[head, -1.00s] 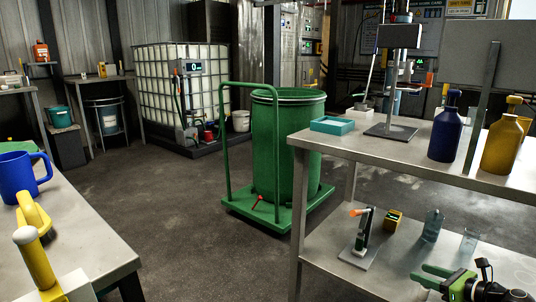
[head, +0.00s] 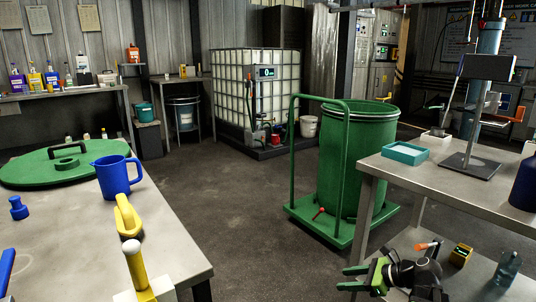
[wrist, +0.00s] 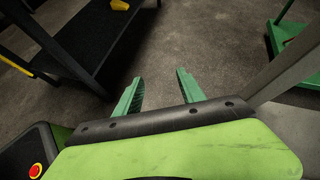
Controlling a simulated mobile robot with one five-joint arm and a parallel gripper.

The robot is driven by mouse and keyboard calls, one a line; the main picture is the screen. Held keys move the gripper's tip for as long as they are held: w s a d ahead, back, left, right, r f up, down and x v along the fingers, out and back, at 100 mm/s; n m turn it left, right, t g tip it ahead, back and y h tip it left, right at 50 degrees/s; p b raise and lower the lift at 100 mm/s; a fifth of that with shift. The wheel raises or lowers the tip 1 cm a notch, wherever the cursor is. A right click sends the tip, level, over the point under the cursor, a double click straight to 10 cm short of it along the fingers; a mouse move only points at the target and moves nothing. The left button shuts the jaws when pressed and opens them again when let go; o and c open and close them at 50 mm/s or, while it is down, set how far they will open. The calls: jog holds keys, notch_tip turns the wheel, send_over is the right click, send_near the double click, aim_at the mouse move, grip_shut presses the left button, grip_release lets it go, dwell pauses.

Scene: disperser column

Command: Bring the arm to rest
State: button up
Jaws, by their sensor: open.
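My gripper (head: 352,278) shows at the bottom right of the head view, its green jaws pointing left in front of the right-hand bench. In the wrist view my gripper (wrist: 160,88) has its two green fingers apart with only bare dark floor between and beyond them. It is open and empty. Part of my arm is cut off by the lower edge of the head view.
A left table (head: 90,230) holds a blue jug (head: 116,177) and a green lid (head: 40,168). A green drum (head: 352,160) stands on a green trolley (head: 335,232). A right bench (head: 440,180) with a lower shelf is close to my arm. Open floor (head: 235,205) lies between.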

jog(key=s+a+f+n+g+h+p, duration=0.2)
jog(key=s+a+n+g+h, duration=0.1)
jog(key=a+n, duration=0.6)
jog(key=s+a+f+n+g+h+p, duration=0.2)
jog(key=a+n+g+h+p, duration=0.15)
jog(key=a+n, duration=0.55)
jog(key=s+d+f+n+h+b, duration=0.1)
jog(key=d+n+h, duration=0.2)
jog(key=d+n, duration=0.25)
notch_tip(320, 180, up, 38)
jog(key=a+p, duration=0.1)
jog(key=p, duration=3.7)
jog(key=shift+s+n, duration=0.15)
jog(key=shift+n, duration=0.3)
jog(key=shift+a+g+y, duration=0.1)
jog(key=shift+g+y, duration=0.15)
